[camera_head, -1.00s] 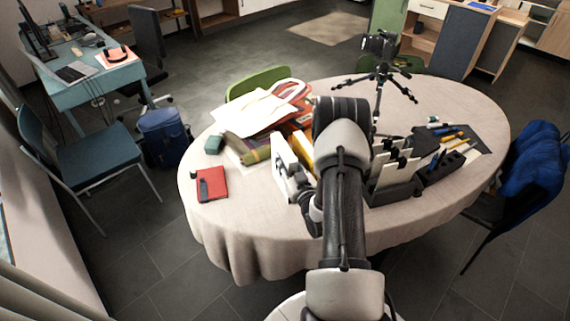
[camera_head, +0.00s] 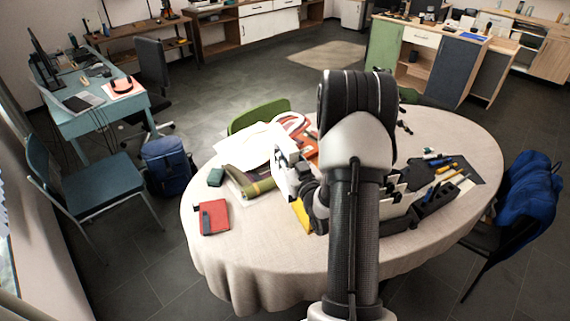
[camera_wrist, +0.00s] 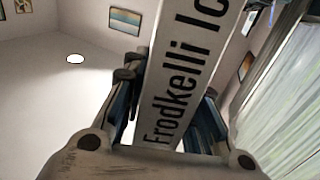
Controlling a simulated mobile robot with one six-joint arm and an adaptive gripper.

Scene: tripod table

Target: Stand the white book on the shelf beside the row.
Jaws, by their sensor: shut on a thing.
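My gripper (camera_head: 298,178) is shut on the white book (camera_head: 282,174) and holds it up over the table, left of my arm. In the wrist view the book (camera_wrist: 186,66) stands between the two fingers (camera_wrist: 166,114), its black lettering "Frodkelli Ic…" running upward and cut off at the top edge. A dark rack (camera_head: 398,223) with white upright items stands right of my arm, partly hidden by it. I cannot make out the row or the shelf clearly. A yellow item (camera_head: 301,215) shows below my gripper, mostly hidden.
The oval cloth-covered table (camera_head: 243,265) also bears a red book (camera_head: 214,217), a teal box (camera_head: 216,177), an olive roll (camera_head: 243,181) and loose papers. Pens lie on a dark mat (camera_head: 482,170) at right. The table's front left is clear.

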